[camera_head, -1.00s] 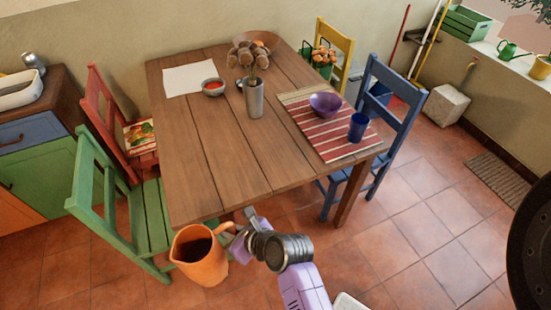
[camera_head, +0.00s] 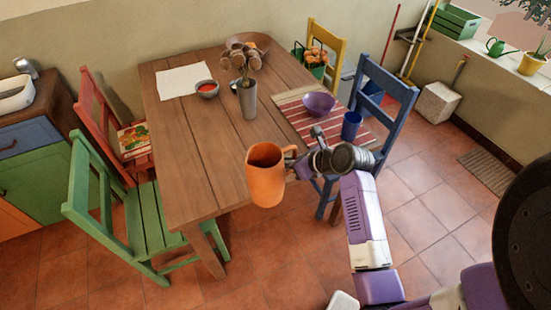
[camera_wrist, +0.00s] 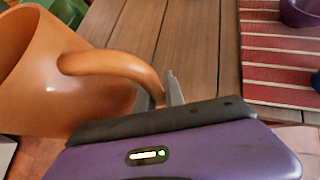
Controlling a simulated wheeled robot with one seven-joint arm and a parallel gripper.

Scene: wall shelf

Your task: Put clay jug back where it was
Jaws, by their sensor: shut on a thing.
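The orange clay jug (camera_head: 267,183) is held upright in front of the near edge of the wooden table (camera_head: 200,150), overlapping that edge in the head view. My gripper (camera_head: 301,166) is shut on the jug's handle, at the jug's right side. In the wrist view the jug (camera_wrist: 50,80) fills the left side, and its handle (camera_wrist: 115,66) runs to the finger of my gripper (camera_wrist: 168,98). The jug's base is out of the wrist view. I cannot tell whether the jug is over the tabletop or just short of it.
On the table are a vase of dried flowers (camera_head: 249,103), a small red-filled bowl (camera_head: 207,90), white paper (camera_head: 181,82), and a striped mat (camera_head: 290,108) with a purple bowl (camera_head: 319,103) and blue cup (camera_head: 351,126). Green (camera_head: 150,217) and blue chairs (camera_head: 385,110) flank it. The table's near left is clear.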

